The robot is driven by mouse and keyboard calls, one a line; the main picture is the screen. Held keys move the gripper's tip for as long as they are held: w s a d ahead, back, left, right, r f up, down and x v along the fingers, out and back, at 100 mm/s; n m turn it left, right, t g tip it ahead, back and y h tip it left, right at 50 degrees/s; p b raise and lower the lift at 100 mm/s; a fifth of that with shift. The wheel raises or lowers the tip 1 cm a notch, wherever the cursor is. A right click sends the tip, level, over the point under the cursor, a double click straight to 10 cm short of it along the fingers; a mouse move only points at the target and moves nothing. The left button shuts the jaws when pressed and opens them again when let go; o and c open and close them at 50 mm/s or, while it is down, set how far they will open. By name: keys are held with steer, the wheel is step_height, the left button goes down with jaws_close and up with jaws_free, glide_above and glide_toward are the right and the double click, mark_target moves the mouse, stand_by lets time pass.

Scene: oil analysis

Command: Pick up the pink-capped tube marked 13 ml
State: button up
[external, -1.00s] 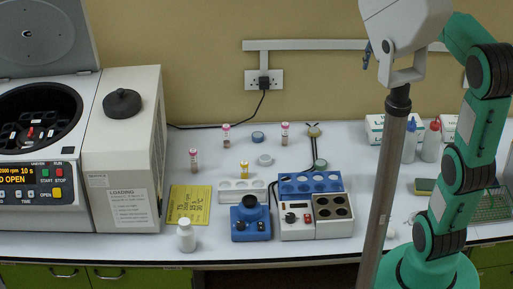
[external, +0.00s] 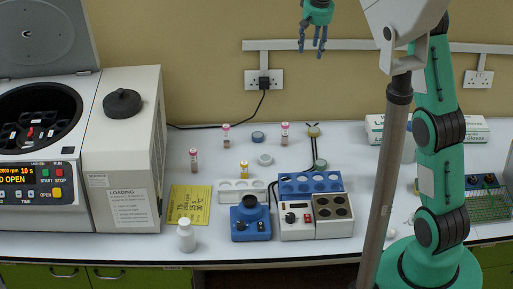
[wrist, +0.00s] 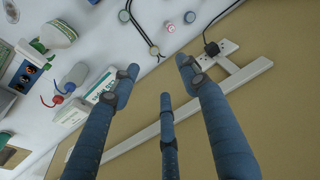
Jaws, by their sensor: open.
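Three tubes with pinkish caps stand upright on the bench in the external view: one back left (external: 226,134), one back right (external: 285,133) and one nearer the yellow sheet (external: 194,160). Their markings are too small to read, so I cannot tell which is 13 ml. My gripper (external: 315,50) is high in front of the wall, above and right of the back-right tube, open and empty with fingers pointing down. In the wrist view its three blue fingers (wrist: 162,82) are spread apart, and a pink cap (wrist: 170,27) shows from above beyond them.
A yellow-capped tube (external: 244,168), a white rack (external: 242,190), a blue rack (external: 311,183) and a heater block (external: 333,214) stand in front of the back tubes. The open centrifuge (external: 40,125) is at left.

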steer(key=w+a+f+g+p, duration=0.1)
steer(key=w+a+f, duration=0.3)
steer(key=a+f, duration=0.25)
steer(key=w+a+f+p, duration=0.1)
steer(key=w+a+f, duration=0.35)
steer(key=a, duration=0.35)
steer(key=g+p, duration=0.1)
steer(key=p, duration=0.1)
glide_above(226, 125)
steer(key=shift+n+h, duration=0.4)
step_height(226, 125, down, 18)
steer(key=shift+f, duration=0.1)
steer(key=shift+s+a+f, duration=0.1)
steer(key=shift+a+f, duration=0.05)
steer(key=shift+f, duration=0.1)
steer(key=shift+f, duration=4.3)
steer(key=shift+f, duration=0.1)
